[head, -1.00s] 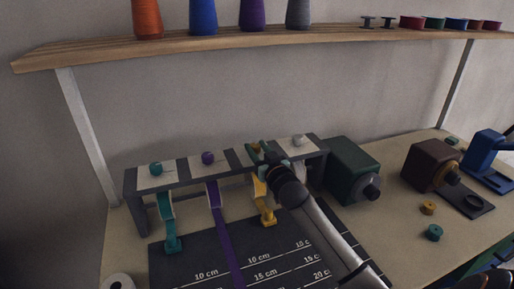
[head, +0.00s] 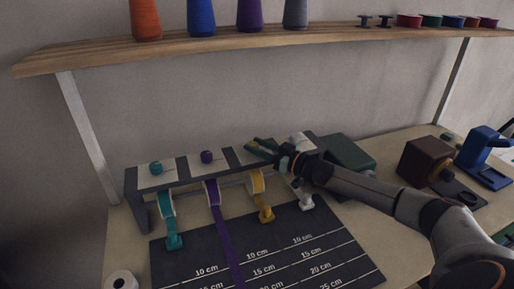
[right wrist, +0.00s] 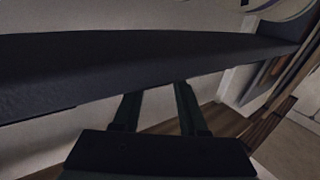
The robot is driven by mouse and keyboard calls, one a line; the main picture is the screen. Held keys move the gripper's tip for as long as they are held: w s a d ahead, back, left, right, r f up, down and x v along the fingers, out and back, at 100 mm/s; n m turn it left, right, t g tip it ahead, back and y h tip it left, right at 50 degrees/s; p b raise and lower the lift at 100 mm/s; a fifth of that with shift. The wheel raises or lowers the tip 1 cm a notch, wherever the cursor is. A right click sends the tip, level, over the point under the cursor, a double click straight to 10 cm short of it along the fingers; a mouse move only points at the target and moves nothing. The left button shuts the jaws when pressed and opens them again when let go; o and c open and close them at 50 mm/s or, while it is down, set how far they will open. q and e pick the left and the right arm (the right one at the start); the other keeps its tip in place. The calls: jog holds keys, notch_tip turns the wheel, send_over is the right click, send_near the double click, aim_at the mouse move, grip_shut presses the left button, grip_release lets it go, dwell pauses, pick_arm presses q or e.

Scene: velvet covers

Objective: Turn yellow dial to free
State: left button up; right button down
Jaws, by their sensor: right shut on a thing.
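A dark rack (head: 138,208) holds ribbon rolls below and round dials on white cards on top. The teal dial (head: 156,167) and purple dial (head: 207,157) show. The yellow dial is hidden by my right gripper (head: 262,147), at the third card above the yellow ribbon (head: 258,188). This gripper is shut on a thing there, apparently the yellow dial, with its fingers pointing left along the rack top. In the right wrist view its two dark green fingers (right wrist: 158,90) reach the dark rack bar (right wrist: 150,65); what lies between the tips is hidden. My left gripper is not in view.
My right arm covers part of the white card at the rack's right end. A green machine (head: 349,152) stands behind that arm. A brown machine (head: 424,160) and blue machine (head: 484,147) are farther right. A dark measuring mat (head: 335,262) lies in front; a spool shelf (head: 330,38) is above.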

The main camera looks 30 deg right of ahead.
jog(key=shift+d+n+g+y, duration=0.1)
jog(key=shift+n+g+y, duration=0.2)
jog(key=shift+n+y, duration=0.45)
jog(key=shift+c, duration=2.2)
grip_release()
jog(key=b+v, duration=0.1)
jog(key=v, duration=1.1)
jog(key=shift+s+d, duration=0.15)
jog(key=shift+f, duration=0.1)
